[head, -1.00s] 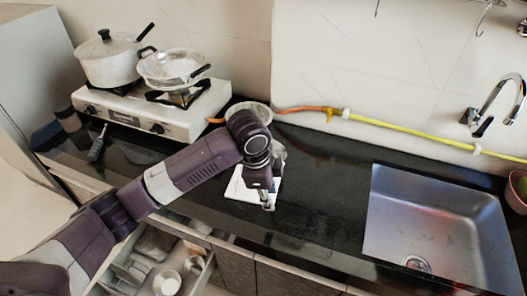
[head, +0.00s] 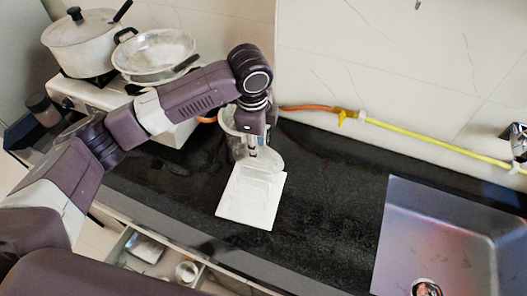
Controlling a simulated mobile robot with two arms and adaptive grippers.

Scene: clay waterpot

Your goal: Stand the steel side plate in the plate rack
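My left gripper (head: 252,148) reaches in from the left and points down over the counter. Its small fingertips are at a greyish round piece (head: 268,163), which may be the steel side plate. I cannot tell whether they grip it. My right gripper is not in view.
A stove (head: 68,92) with a lidded pot (head: 82,45) and a pan (head: 155,52) stands at left. A sink (head: 450,245) is at right. The black counter (head: 330,200) between is clear. An open drawer (head: 213,280) with dishes juts out below. A yellow hose (head: 430,142) runs along the wall.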

